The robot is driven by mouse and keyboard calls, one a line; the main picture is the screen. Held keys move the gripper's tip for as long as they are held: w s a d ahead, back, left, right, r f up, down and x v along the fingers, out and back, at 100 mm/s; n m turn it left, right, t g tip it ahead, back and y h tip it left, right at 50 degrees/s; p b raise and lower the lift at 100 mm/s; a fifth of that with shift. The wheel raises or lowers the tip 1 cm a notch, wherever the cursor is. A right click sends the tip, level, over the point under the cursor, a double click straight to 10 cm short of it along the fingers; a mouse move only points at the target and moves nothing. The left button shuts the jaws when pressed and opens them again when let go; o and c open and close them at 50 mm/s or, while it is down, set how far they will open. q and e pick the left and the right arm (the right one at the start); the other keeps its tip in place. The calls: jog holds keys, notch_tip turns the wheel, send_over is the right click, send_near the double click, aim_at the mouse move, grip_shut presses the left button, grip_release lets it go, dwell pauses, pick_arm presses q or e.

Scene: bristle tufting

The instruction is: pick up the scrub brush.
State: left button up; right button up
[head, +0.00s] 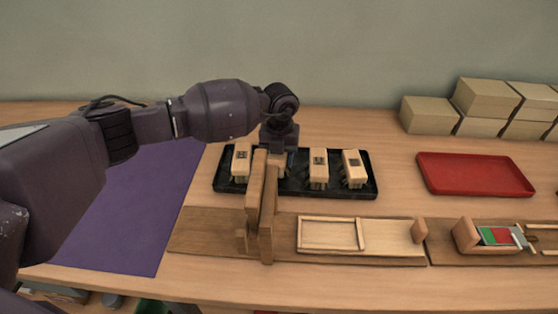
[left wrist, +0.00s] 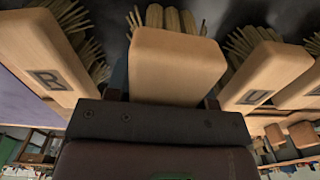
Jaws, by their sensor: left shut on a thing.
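Several wooden-backed brushes with tan bristles are at a black tray (head: 294,192). In the head view one stands at the tray's left (head: 241,160) and two at its right (head: 318,168) (head: 353,167), with dark marks on top. My left gripper (head: 280,151) points down over the tray between them, shut on a brush that is mostly hidden behind wooden uprights. In the left wrist view this scrub brush (left wrist: 178,62) is centred between the fingers, its bristles beyond it. I cannot tell whether it is clear of the tray. My right gripper is not in view.
Wooden uprights (head: 267,215) stand close in front of my left gripper on a long wooden board (head: 385,230). A purple mat (head: 130,210) lies left. A red tray (head: 475,174) and stacked boxes (head: 430,115) are right. The table between the black and red trays is clear.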

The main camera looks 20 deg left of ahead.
pick_arm(q)
notch_tip(320, 180, up, 18)
jog(key=p, duration=0.2)
jog(key=shift+p, duration=0.35)
jog(key=o, duration=0.4)
jog(key=shift+c, duration=1.3)
jog(key=shift+r, duration=0.1)
